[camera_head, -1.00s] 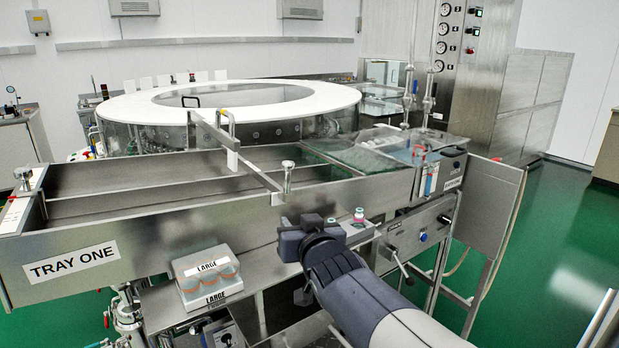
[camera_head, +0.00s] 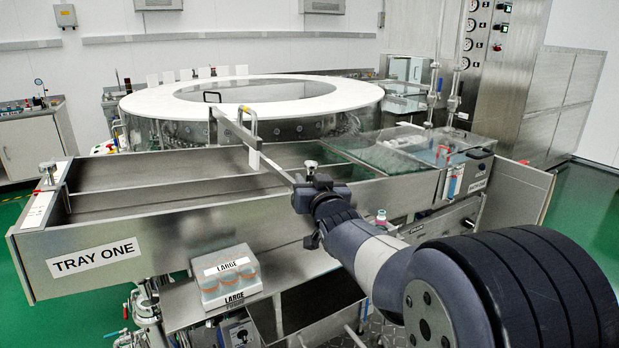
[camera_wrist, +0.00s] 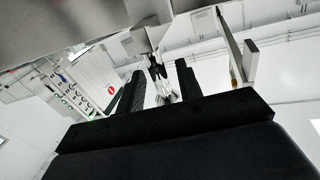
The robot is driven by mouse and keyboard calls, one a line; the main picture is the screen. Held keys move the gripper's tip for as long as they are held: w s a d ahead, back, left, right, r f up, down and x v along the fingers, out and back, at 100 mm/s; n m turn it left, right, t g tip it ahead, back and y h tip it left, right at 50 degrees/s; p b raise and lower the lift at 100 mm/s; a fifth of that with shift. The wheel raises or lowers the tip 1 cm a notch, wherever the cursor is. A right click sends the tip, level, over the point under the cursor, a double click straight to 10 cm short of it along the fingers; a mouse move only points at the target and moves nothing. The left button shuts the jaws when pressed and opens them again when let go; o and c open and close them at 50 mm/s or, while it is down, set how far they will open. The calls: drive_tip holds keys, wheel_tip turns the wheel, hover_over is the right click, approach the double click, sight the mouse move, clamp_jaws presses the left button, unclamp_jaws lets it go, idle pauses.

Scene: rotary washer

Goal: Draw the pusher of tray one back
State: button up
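Tray one (camera_head: 200,222) is a long steel trough with a "TRAY ONE" label (camera_head: 94,258) at its left end. Its pusher (camera_head: 262,158) is a thin bar lying across the trough, with an upright handle (camera_head: 254,126) and a short steel knob (camera_head: 311,168) near its front end. My gripper (camera_head: 308,190) is at the tray's front rim by this knob; my wrist hides the fingertips in the head view. In the wrist view the two dark fingers (camera_wrist: 160,88) stand apart. A shiny steel part shows between them; I cannot tell if they touch it.
A clear box of orange-capped vials marked "LARGE" (camera_head: 228,276) sits on the ledge below the tray. A glass-covered section (camera_head: 385,152) lies right of the pusher. The trough left of the pusher is empty.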

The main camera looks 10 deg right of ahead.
drive_tip(key=shift+w, duration=0.6)
clamp_jaws()
